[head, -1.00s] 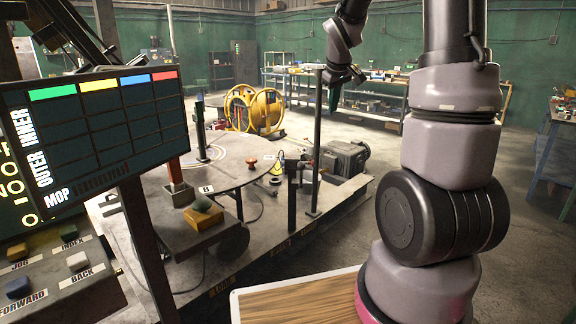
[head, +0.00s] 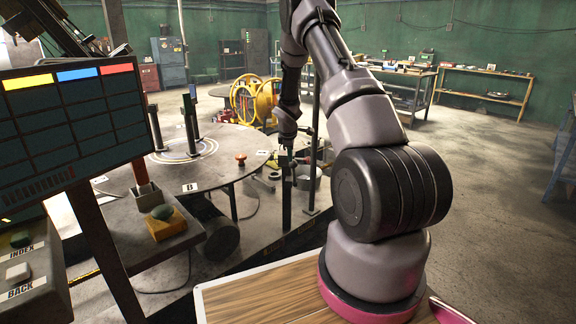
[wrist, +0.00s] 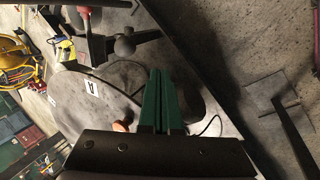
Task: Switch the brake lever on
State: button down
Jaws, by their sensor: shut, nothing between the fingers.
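My gripper (head: 285,160) is low at the platform edge, right of the round table, its fingers pointing down. In the wrist view its green fingers (wrist: 158,98) are pressed together and empty. A dark bar with a black ball knob (wrist: 124,46) lies ahead and left of the fingertips, apart from them in the picture. It looks like the brake lever, but I cannot be sure. A reddish handle (wrist: 84,20) shows beyond it. In the head view a dark post (head: 287,205) stands under my gripper, which hides its top.
The round table (head: 215,175) carries an orange knob (head: 240,158) and upright black posts. A tall thin pole (head: 315,120) stands close behind my gripper. A display panel (head: 75,135) fills the left. Open floor lies to the right.

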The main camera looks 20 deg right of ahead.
aim_at(292, 165)
dwell(0.3)
jog(key=x, duration=0.3)
jog(key=w+d+x, duration=0.1)
jog(key=x, duration=0.3)
jog(key=w+r+x, duration=0.1)
jog(key=x, duration=0.2)
jog(key=shift+w+d+f, duration=0.15)
jog(key=shift+d+f, duration=0.1)
jog(key=shift+w+d+r, duration=0.1)
jog(key=shift+w+d, duration=0.15)
jog(key=shift+w, duration=0.35)
